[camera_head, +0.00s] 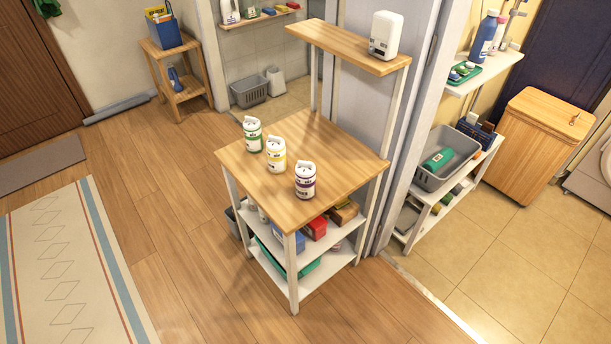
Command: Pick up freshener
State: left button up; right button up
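Three white canisters stand upright in a slanting row on the wooden top of a small shelf unit (335,150) in the middle of the view. One has a green band (253,134), one a yellow band (276,153) and one a dark purple band (305,180). A white box-shaped dispenser (386,35) stands on the unit's raised upper shelf. Which of these is the freshener I cannot tell, as the labels are too small to read. Neither of my grippers is in view.
Boxes and a green tray (300,265) fill the unit's lower shelves. Right of it, past a wall edge, stands a rack with a grey basket (447,160) and a wooden cabinet (540,145). A wooden stand (178,75) is back left. The wooden floor (150,215) at left is clear beside a rug (75,270).

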aim_at(304, 186)
jog(key=i+j, duration=0.55)
jog(key=j, duration=0.15)
jog(key=i+j+z, duration=0.15)
jog(key=z, duration=0.2)
jog(key=i+j+z, duration=0.15)
jog(key=j+z, duration=0.2)
jog(key=i+j+z, duration=0.1)
jog(key=j+z, duration=0.25)
